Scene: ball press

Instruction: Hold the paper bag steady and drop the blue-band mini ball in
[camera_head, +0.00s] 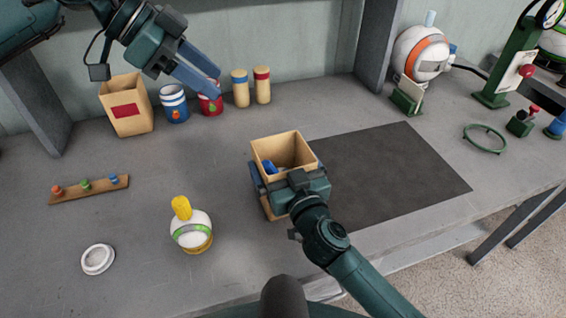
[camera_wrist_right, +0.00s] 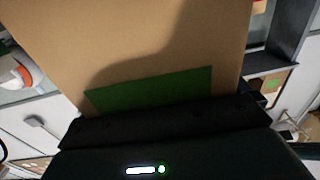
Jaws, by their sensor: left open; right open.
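An open-topped tan paper bag (camera_head: 285,149) stands at the table's middle. My right gripper (camera_head: 278,190) is at the bag's near side, with a finger beside its left wall. In the right wrist view, the bag's tan face (camera_wrist_right: 150,50) with a green label (camera_wrist_right: 150,90) fills the space beyond the gripper's dark body. A bright blue thing (camera_head: 270,167) shows inside the bag; I cannot tell whether it is the blue-band mini ball. My left gripper (camera_head: 212,88) is open above the back left of the table, by a red can, with nothing visibly held.
Another bag with a red label (camera_head: 126,108), cans (camera_head: 173,104) and two cylinders (camera_head: 241,90) stand behind. A wooden rack (camera_head: 90,188), a green-banded ball figure (camera_head: 191,230) and a white lid (camera_head: 97,259) are left.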

